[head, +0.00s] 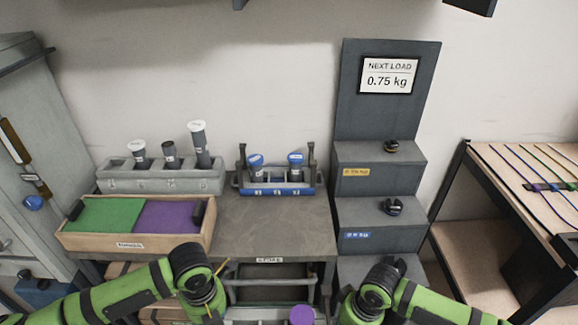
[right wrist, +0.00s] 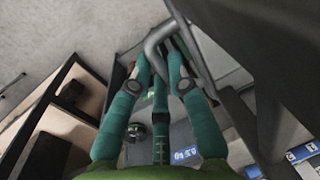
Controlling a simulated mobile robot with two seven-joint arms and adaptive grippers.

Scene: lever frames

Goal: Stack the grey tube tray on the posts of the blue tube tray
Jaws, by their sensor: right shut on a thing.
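The blue tube tray (head: 276,191) stands on the back of the table, with an upright dark post at each end and two blue-capped tubes (head: 256,165) in it. A grey framed piece (head: 270,283), apparently the grey tube tray, shows low between my arms, partly cut off by the bottom edge. A purple cap (head: 302,315) shows beside it. In the right wrist view, my right gripper (right wrist: 162,55) is shut on a bent grey bar (right wrist: 154,40), apparently the tray's handle. My left gripper (head: 212,311) is at the bottom edge; its fingertips are hidden.
A light grey rack (head: 125,181) with white-capped tubes stands left of the blue tray. A wooden box (head: 160,244) with green and purple sections is before it. Dark steps (head: 375,212) rise at the right. The table's front middle (head: 265,230) is clear.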

